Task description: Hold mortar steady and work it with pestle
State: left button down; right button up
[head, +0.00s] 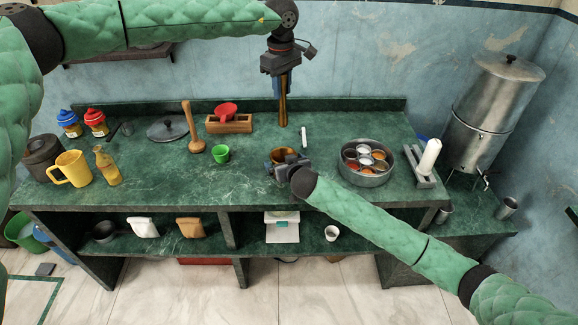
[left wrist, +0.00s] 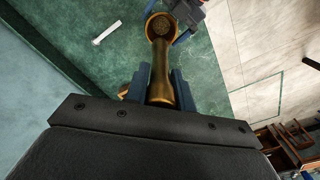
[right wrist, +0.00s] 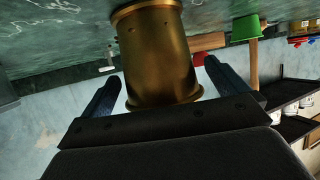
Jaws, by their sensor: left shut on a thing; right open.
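The brass mortar (head: 283,154) stands on the green counter near its front edge. My right gripper (head: 279,168) is open at the mortar's near side. In the right wrist view the mortar (right wrist: 158,55) fills the middle, between the spread fingers, with a gap on each side. My left gripper (head: 282,82) is shut on the brass pestle (head: 282,108) and holds it upright above the counter. In the left wrist view the pestle (left wrist: 160,78) points toward the mortar's rim (left wrist: 150,20); I cannot tell whether its tip is inside the opening.
A white stick (head: 304,137) lies right of the mortar, and a round steel spice tin (head: 366,175) stands further right. A green cup (head: 221,154), a wooden masher (head: 193,130) and a wooden box (head: 229,124) with a red item stand to the left.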

aim_at(282, 113)
jog(key=shift+x, duration=0.8)
jog(key=c, duration=1.4)
pick_arm(q)
notch_tip(282, 113, down, 7)
jog(key=shift+d+r, duration=0.1)
pick_arm(e)
jog(key=shift+o, duration=0.2)
pick_arm(q)
jog(key=shift+f, duration=0.7)
